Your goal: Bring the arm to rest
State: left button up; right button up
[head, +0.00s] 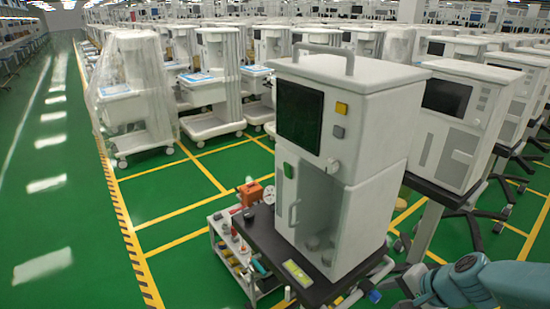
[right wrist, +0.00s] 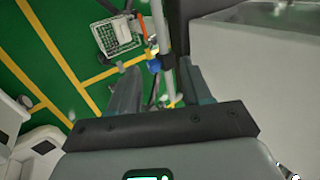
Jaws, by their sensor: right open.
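My right arm (head: 470,280), with a teal link, comes in at the lower right of the head view. Its gripper sits at the lower right, beside the dark-topped cart, and is too small there to make out its jaws. In the right wrist view my right gripper (right wrist: 160,88) shows two grey fingers standing apart, open, with nothing held between them. A grey pole (right wrist: 163,40) shows beyond the gap. My left arm and gripper are not in view.
A white anaesthesia machine (head: 348,170) stands on a dark cart top (head: 262,238), close left of my right arm. More white machines (head: 460,120) stand behind it. A small tool trolley (head: 228,262) is at its left. The green aisle (head: 65,190) is clear.

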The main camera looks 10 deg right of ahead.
jog(key=s+a+f+n+g+b, duration=0.1)
jog(key=a+f+n+g, duration=0.15)
jog(key=a+f, duration=0.5)
jog(key=s+a+f+n+g+b, duration=0.1)
jog(key=s+a+f+n, duration=0.2)
jog(key=f, duration=0.8)
jog(key=s+a+f+n+g, duration=0.1)
jog(key=s+a+f+n, duration=0.2)
jog(key=s+a+f, duration=0.1)
jog(key=s+a+f+n+g+y, duration=0.1)
jog(key=s+a+f+n, duration=0.2)
jog(key=a+f, duration=0.3)
jog(key=s+a, duration=0.1)
jog(key=a, duration=0.2)
jog(key=shift+s+a+f, duration=0.2)
jog(key=shift+s+a, duration=0.05)
